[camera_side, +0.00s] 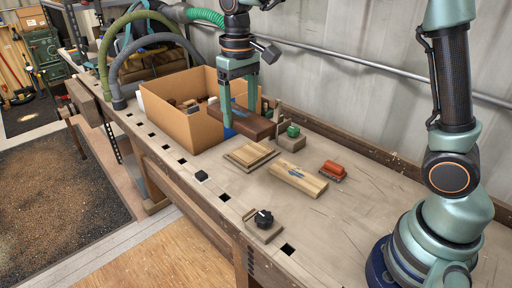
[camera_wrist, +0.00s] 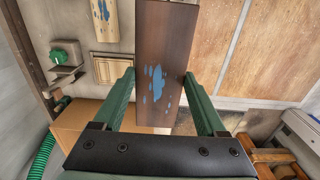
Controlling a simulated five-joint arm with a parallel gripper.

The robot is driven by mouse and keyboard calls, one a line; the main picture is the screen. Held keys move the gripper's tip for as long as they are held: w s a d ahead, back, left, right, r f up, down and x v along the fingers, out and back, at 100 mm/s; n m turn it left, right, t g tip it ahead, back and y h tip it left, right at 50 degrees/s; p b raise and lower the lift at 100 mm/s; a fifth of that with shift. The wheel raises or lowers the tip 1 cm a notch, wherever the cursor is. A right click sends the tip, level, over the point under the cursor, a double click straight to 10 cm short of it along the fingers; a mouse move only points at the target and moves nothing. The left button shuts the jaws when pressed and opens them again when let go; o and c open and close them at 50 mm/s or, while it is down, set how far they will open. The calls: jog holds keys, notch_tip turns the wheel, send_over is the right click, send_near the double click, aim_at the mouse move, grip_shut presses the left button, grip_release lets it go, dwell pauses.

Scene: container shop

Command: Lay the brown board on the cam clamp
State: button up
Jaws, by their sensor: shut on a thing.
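My gripper (camera_side: 239,112) is shut on the dark brown board (camera_side: 251,126) and holds it near the right side of the cardboard box. In the wrist view the board (camera_wrist: 161,48) runs up between the fingers of my gripper (camera_wrist: 157,80), with blue paint marks on its face. I cannot tell for sure which fixture is the cam clamp. One candidate is a grey block with a green knob (camera_side: 291,137), just right of the board, also in the wrist view (camera_wrist: 65,57). Another is a small base with a black knob (camera_side: 263,222) near the bench's front edge.
An open cardboard box (camera_side: 189,129) with things inside stands left of the gripper. A slatted wooden piece (camera_side: 250,155), a light board with blue marks (camera_side: 298,180) and a red block (camera_side: 333,169) lie on the bench.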

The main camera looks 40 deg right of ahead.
aim_at(215, 107)
jog(key=w+a, duration=0.1)
jog(key=a, duration=0.1)
jog(key=w+a+r, duration=0.1)
jog(key=w+a, duration=0.1)
jog(key=shift+w+a, duration=0.1)
jog(key=shift+a, duration=0.1)
notch_tip(215, 107, down, 20)
jog(key=shift+r, duration=0.25)
jog(key=shift+f, duration=0.4)
jog(key=shift+f, duration=0.2)
jog(key=o, duration=1.4)
